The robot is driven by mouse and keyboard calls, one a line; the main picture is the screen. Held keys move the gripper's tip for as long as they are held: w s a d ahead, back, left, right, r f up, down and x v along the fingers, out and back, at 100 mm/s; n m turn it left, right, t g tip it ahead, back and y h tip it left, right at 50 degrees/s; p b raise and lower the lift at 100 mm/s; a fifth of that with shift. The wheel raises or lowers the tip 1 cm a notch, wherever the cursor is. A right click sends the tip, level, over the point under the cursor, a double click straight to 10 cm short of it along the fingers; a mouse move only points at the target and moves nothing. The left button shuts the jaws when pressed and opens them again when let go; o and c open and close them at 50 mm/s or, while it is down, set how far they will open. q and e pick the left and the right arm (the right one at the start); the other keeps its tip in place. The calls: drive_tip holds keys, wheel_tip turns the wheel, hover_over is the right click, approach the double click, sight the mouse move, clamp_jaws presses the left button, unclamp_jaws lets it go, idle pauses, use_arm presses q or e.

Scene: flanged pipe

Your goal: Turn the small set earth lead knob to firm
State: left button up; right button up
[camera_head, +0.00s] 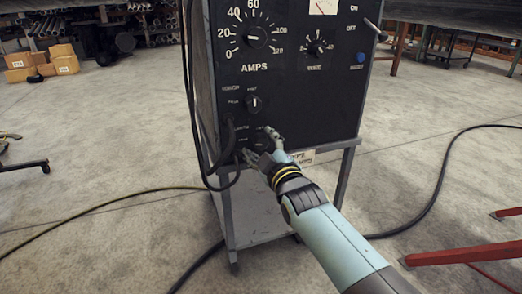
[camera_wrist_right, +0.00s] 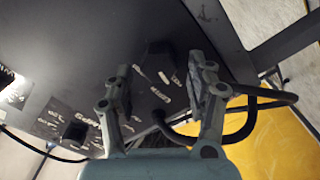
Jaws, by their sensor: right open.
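The dark welding machine (camera_head: 290,115) stands on a grey wheeled stand, its black front panel facing me. My right gripper (camera_head: 262,146) is open in front of the lowest small knob on the panel's lower left, which it mostly hides in the head view. In the right wrist view a dark knob (camera_wrist_right: 160,56) shows beyond and between the open fingers of my right gripper (camera_wrist_right: 165,80), with white labels beside it. I cannot tell whether the fingers touch it, and its setting is unclear. Another small knob (camera_head: 254,103) sits above, with its pointer about upright. My left gripper is not in view.
Black cables (camera_head: 223,160) hang by the panel's left edge, close to my right gripper. Larger AMPS (camera_head: 254,37) and RANGE (camera_head: 318,48) dials sit higher. A red bar (camera_head: 460,254) lies at the lower right. Cables cross the otherwise open concrete floor.

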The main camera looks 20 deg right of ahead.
drive_tip(key=shift+w, duration=0.35)
drive_tip(key=c, duration=1.1)
drive_tip(key=shift+c, duration=0.2)
